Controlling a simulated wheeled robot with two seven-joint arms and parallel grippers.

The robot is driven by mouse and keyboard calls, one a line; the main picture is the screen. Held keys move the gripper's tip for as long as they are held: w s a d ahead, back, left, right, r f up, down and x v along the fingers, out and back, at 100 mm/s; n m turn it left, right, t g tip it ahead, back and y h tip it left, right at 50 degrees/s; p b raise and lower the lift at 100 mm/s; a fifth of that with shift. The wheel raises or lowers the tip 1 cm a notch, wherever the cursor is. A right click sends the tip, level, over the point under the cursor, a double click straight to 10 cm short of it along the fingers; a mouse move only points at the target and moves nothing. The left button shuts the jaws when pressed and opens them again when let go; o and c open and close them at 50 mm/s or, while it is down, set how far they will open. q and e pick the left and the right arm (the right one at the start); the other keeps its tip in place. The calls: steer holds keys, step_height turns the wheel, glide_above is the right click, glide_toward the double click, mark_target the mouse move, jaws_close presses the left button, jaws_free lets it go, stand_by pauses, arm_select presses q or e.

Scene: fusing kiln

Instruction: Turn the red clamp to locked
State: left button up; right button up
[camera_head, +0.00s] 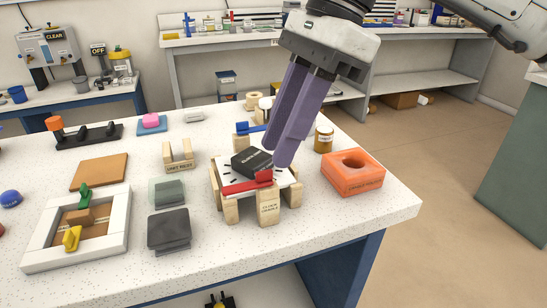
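The red clamp (246,184) is a flat bar with a raised block at its right end. It lies across the front of a white plate (217,171) carried on pale wooden blocks (268,208). A black labelled block (252,162) sits on the plate just behind the clamp. My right gripper (277,156) reaches down from above with two purple fingers, their tips just above and beside the clamp's raised right end. The fingers overlap in this view, so their gap and any contact are unclear. My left gripper is out of view.
An orange block with a round hole (352,173) and an amber jar (324,139) stand to the right. Grey blocks (169,232) and a white frame with coloured pieces (124,221) stand to the left. The table's right front edge (400,222) is clear.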

mark_target(267, 170)
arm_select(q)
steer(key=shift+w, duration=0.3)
arm_select(e)
steer(key=shift+x, duration=1.65)
steer(key=shift+c, duration=0.2)
jaws_close()
